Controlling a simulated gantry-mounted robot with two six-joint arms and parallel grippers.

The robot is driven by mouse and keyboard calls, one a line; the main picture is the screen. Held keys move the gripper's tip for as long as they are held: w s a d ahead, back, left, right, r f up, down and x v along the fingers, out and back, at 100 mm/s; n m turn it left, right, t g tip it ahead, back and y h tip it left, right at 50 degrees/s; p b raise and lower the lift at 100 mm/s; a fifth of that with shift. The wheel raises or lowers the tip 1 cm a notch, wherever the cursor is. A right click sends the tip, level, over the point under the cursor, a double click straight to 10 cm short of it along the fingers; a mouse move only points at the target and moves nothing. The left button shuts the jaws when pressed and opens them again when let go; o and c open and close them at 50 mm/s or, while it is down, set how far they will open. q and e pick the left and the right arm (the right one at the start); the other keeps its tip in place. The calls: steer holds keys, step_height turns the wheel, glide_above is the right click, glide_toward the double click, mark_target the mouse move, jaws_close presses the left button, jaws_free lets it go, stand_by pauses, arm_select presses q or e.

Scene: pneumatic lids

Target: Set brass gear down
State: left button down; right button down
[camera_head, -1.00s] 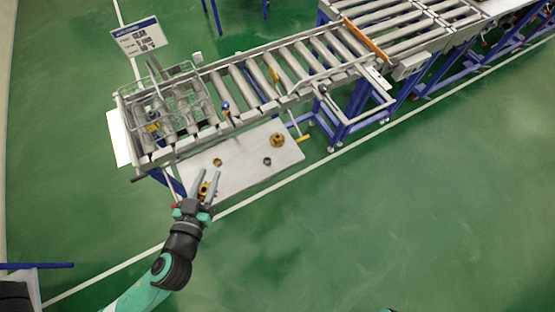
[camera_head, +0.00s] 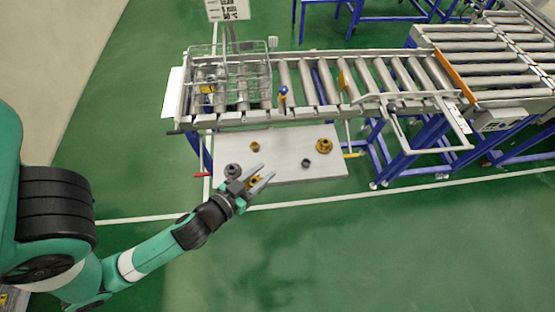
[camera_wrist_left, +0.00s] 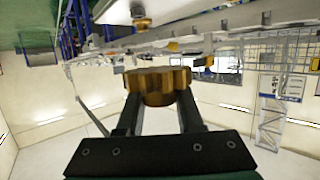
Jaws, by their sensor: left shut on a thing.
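My left gripper (camera_head: 262,179) is shut on the brass gear (camera_head: 254,182), at the front edge of the white board (camera_head: 285,138) in the head view. In the left wrist view the brass gear (camera_wrist_left: 161,86) sits between the fingertips, wide and toothed, and hides part of the view beyond. The head view does not show clearly whether the gear touches the board. My right gripper is not in view.
On the board are another brass gear-like part (camera_head: 324,146), a small brass part (camera_head: 255,147), a small dark part (camera_head: 305,163) and a grey part (camera_head: 233,171). Behind it runs a roller conveyor (camera_head: 307,84) with a wire basket (camera_head: 240,95). The board's middle has free room.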

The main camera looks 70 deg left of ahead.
arm_select(q)
steer(key=w+a+f+p, duration=0.1)
steer(key=w+a, duration=0.2)
steer(key=a, duration=0.1)
steer(key=b, duration=0.2)
glide_above(277, 166)
step_height(277, 166, down, 6)
steer(key=shift+s+d+f, duration=0.1)
steer(key=shift+d+f, duration=0.05)
steer(key=shift+f, duration=0.1)
steer(key=f, duration=0.1)
steer(key=f+b, duration=0.1)
steer(key=f, duration=0.1)
steer(key=shift+w+a, duration=0.2)
steer(key=shift+f, duration=0.35)
steer(key=shift+f, duration=0.15)
steer(key=c, duration=0.5)
jaws_free()
steer(key=shift+c, duration=0.2)
